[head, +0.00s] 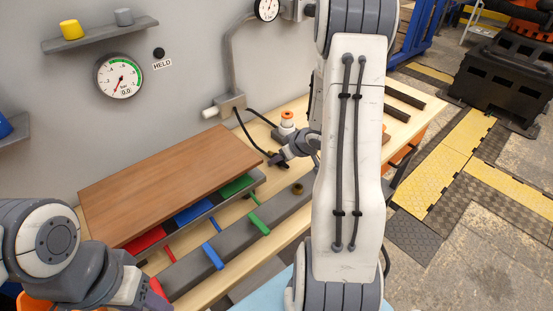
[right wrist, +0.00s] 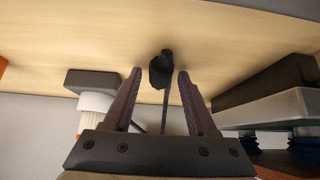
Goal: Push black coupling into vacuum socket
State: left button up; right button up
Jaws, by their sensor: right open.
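The black coupling (right wrist: 161,70) sits between the open fingers of my right gripper (right wrist: 158,85) in the right wrist view, with a gap on each side. A dark hose trails from it. In the head view the right gripper (head: 276,158) is low over the wooden table, beside the hose end; the coupling is hard to make out there. A brass-coloured ring (head: 297,188) on the grey beam may be the vacuum socket; the gripper is behind it, apart from it. My left arm shows at the lower left, but its fingers do not show.
A brown board (head: 170,180) lies over red, blue and green blocks. The grey beam (head: 195,262) with coloured levers runs along the front. A white post with an orange top (head: 287,122) stands behind the gripper. A wall gauge (head: 119,76) reads near zero. Dark bars (head: 402,97) lie at the right.

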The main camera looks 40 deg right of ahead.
jog(key=shift+c, duration=0.3)
grip_shut()
jog(key=shift+r, duration=0.1)
notch_tip(320, 180, up, 7)
jog(key=p, duration=0.8)
